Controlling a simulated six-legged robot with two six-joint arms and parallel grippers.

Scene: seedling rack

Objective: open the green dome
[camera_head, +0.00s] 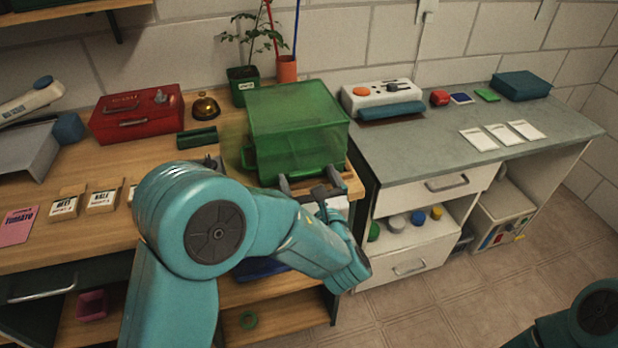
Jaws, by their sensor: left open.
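The green dome (295,108) is a translucent green box-shaped cover at the right end of the wooden bench, against the back wall side. It looks lowered, with its front facing me. My left gripper (311,183) is open at the lower front edge of the dome, its dark fingers pointing toward it. I cannot tell whether the fingers touch the dome. My left arm hides part of the bench in front of it. Only a link of my right arm shows at the bottom right corner; its gripper is out of view.
A red box (138,114), a brass bell (206,107) and a dark green block (197,138) stand left of the dome. A potted plant (243,84) is behind it. A grey counter (425,142) with a white device (377,96) adjoins on the right.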

